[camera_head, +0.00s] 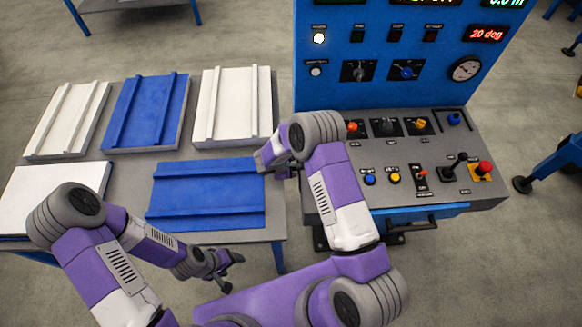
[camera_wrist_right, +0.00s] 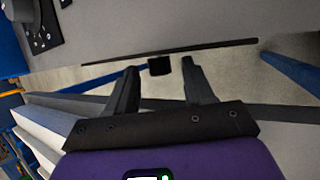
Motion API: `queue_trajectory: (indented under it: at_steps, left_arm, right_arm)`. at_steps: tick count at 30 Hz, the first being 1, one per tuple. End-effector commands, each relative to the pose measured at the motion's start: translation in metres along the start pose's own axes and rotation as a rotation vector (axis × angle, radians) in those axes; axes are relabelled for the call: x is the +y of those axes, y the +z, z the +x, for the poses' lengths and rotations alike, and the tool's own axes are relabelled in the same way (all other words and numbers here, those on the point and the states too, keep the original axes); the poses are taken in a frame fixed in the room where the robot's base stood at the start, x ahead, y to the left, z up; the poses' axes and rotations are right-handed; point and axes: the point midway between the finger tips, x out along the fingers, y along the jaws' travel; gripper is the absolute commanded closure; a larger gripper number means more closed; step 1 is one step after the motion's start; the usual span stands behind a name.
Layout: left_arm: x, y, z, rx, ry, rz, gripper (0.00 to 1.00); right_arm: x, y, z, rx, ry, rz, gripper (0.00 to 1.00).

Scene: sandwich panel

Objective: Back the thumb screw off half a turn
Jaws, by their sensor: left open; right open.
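I cannot pick out the thumb screw for certain. A small black block (camera_wrist_right: 159,66) shows between and just beyond the right fingertips in the right wrist view, by a thin dark edge; I cannot tell whether it is the screw. The control console (camera_head: 462,200) stands at the right in the head view, with knobs, buttons and switches. My right gripper (camera_head: 284,172) is at the console's left side, partly hidden by its own arm; in the wrist view its jaws (camera_wrist_right: 160,82) are apart. My left gripper (camera_head: 224,266) is open and empty, low in front of the left table.
The left table (camera_head: 128,170) carries white and blue panels, some with raised rails, including a blue panel (camera_head: 207,192) close to my right gripper. A narrow gap separates this table from the console. A black handle (camera_head: 410,225) sticks out at the console's front.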

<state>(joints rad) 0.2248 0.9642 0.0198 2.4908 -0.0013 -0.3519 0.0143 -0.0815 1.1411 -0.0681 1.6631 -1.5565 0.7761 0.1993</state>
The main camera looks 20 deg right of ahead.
Motion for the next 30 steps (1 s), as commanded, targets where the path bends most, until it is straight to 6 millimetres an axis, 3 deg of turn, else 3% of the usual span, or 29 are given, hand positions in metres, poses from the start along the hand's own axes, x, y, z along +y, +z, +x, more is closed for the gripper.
queue_trajectory:
  at_steps: [11,21,30]
  left_arm:
    - [-0.0002,0.0000,0.0006,0.000,0.000,0.000,0.33]
    - [-0.0002,0.0000,0.0006,0.000,0.000,0.000,0.33]
    - [0.0010,0.0001,-0.0027,0.000,0.000,0.000,0.33]
  right_arm:
    - [0.0000,0.0000,0.0068,0.001,0.000,-0.001,0.49]
    - [0.0000,0.0000,0.0066,0.001,0.000,-0.001,1.00]
    - [0.0015,0.0007,0.0062,0.001,-0.030,-0.010,1.00]
